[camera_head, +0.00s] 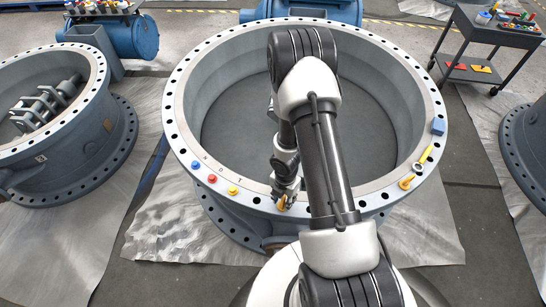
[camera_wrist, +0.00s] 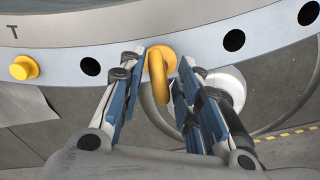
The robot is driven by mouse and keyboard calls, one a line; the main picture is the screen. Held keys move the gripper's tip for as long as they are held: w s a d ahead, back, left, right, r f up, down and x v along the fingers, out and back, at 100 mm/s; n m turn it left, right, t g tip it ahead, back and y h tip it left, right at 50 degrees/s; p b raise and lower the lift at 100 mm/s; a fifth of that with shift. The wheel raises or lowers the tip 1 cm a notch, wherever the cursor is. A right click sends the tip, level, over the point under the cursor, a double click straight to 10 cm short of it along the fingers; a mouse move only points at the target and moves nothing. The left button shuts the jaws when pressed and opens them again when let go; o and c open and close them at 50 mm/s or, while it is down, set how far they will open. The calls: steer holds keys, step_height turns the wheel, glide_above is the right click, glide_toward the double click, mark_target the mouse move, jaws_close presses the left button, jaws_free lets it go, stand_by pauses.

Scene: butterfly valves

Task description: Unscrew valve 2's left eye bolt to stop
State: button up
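Several large grey flanged valve bodies are in the head view; the middle one's rim (camera_head: 190,60) has bolt holes all round. A yellow eye bolt (camera_wrist: 160,72) stands on the near part of this rim, and it shows small under my gripper in the head view (camera_head: 282,204). My gripper (camera_wrist: 163,62) is over the rim with one finger on each side of the eye bolt's ring. The fingers look open, with a narrow gap beside the ring. The bolt's shank is hidden. A second yellow-orange eye bolt (camera_head: 406,182) is on the rim's right side.
Blue (camera_head: 196,165), red (camera_head: 212,178) and yellow (camera_head: 232,190) knobs sit on the rim left of my gripper. A yellow-handled tool (camera_head: 425,155) and a blue block (camera_head: 438,126) are at the right rim. A dark cart (camera_head: 485,32) stands back right.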

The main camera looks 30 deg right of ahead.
steer(key=m, duration=0.7)
steer(key=m+b, duration=0.1)
steer(key=m, duration=0.1)
steer(key=m+b, duration=0.2)
steer(key=m, duration=0.1)
steer(key=shift+f+m, duration=0.2)
steer(key=shift+m, duration=0.1)
steer(key=m+b, duration=0.1)
steer(key=m, duration=0.4)
steer(key=shift+r, duration=0.15)
steer(key=m, duration=0.7)
steer(key=shift+b, duration=0.4)
steer(key=m, duration=0.6)
steer(key=shift+a, duration=0.1)
steer(key=m, duration=1.3)
steer(key=shift+m, duration=0.3)
steer(key=m, duration=0.4)
steer(key=shift+r+m+p, duration=0.35)
steer(key=shift+m, duration=0.25)
step_height(320, 180, up, 17)
steer(key=p, duration=0.6)
step_height(320, 180, up, 13)
steer(key=n+t+b, duration=0.2)
steer(key=n+b, duration=0.2)
steer(key=n, duration=0.7)
glide_above(283, 198)
steer(key=s+a, duration=0.2)
steer(key=a, duration=0.3)
steer(key=shift+w, duration=0.1)
